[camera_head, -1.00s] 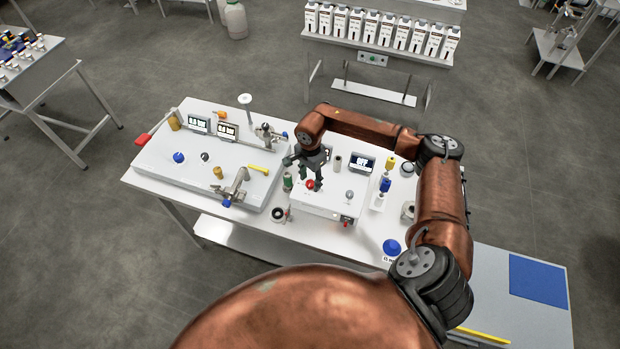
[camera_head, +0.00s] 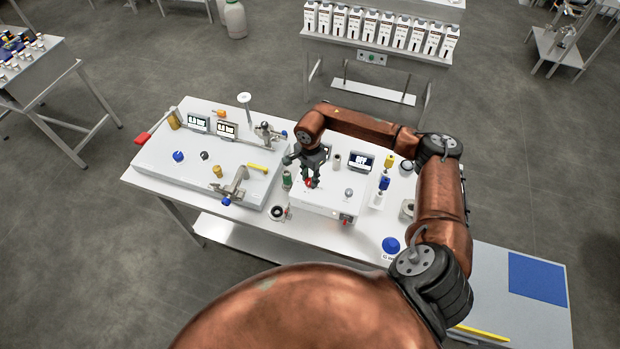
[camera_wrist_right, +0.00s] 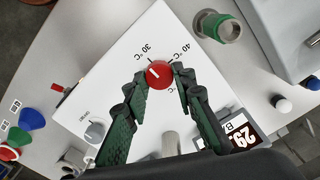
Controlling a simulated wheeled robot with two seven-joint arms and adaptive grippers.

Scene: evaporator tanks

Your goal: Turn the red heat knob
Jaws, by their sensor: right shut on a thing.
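The red heat knob (camera_wrist_right: 160,74) sits on top of the white heater box (camera_head: 325,203), with a white pointer line and "30 °C" and "40 °C" marks around it in the right wrist view. My right gripper (camera_wrist_right: 161,84) is shut on the knob, one green-padded finger on each side. In the head view the right gripper (camera_head: 309,182) hides most of the knob, and only a bit of red shows. My left gripper is not in view.
A grey knob (camera_wrist_right: 97,130) and a display (camera_wrist_right: 240,135) are close to the gripper. A larger white panel (camera_head: 210,165) with valves stands to the left. A blue funnel-like piece (camera_head: 391,245) is on the table's right part.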

